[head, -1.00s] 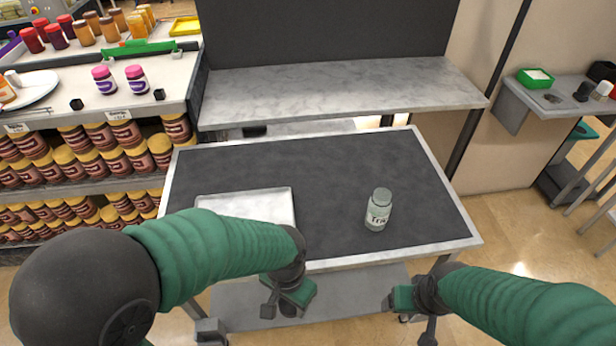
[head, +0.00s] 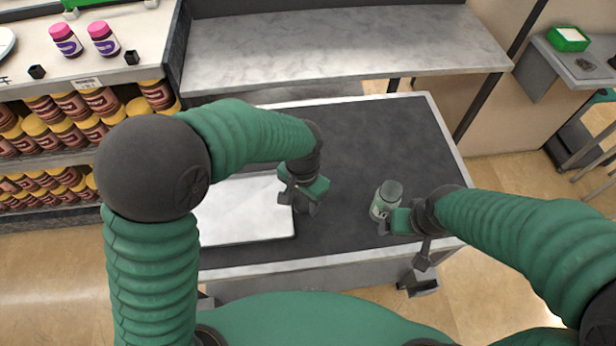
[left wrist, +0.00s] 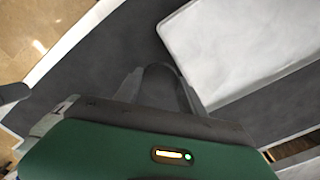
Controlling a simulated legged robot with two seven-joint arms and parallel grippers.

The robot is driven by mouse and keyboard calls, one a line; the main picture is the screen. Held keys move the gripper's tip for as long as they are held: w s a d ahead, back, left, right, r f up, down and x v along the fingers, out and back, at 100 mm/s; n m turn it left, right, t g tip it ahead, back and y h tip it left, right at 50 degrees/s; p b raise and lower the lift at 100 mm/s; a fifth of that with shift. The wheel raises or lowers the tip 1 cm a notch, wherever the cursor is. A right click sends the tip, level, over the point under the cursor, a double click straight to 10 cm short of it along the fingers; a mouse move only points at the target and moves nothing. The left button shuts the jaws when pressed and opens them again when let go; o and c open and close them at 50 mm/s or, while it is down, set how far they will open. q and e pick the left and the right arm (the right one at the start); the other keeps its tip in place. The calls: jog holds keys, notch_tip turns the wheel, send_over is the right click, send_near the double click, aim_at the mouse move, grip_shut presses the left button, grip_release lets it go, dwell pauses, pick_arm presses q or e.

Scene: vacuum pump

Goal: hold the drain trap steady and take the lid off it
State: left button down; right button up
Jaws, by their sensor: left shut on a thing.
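The drain trap, a small pale green-grey jar (head: 379,208), stands on the dark top of the cart, right of the middle. Its round grey-green lid (head: 391,189) is on it. My right gripper (head: 385,226) is at the jar's near right side and overlaps its lower part. I cannot tell whether it touches the jar or how its fingers stand. My left gripper (head: 303,207) is over the cart beside the tray's right edge, apart from the jar. In the left wrist view its dark fingers (left wrist: 162,78) show.
A white tray (head: 240,220) lies on the cart (head: 360,125) at the left. The dark surface behind the jar is clear. A marble shelf (head: 340,50) stands behind the cart. Shelves of jars (head: 60,125) stand at the left.

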pick_arm(q)
jog(key=w, duration=0.2)
jog(key=w+f, duration=0.1)
jog(key=w, duration=0.4)
jog(key=shift+w+d+f, duration=0.15)
jog(key=shift+d, duration=0.15)
jog(key=shift+w+d, duration=0.15)
jog(key=shift+w, duration=0.1)
notch_tip(320, 180, down, 3)
jog(key=shift+f, duration=0.25)
pick_arm(e)
jog(key=shift+w+f, duration=0.1)
jog(key=shift+w, duration=0.35)
pick_arm(q)
jog(key=c, duration=0.7)
grip_release()
pick_arm(e)
jog(key=shift+s+d, duration=0.1)
jog(key=shift+d, duration=0.05)
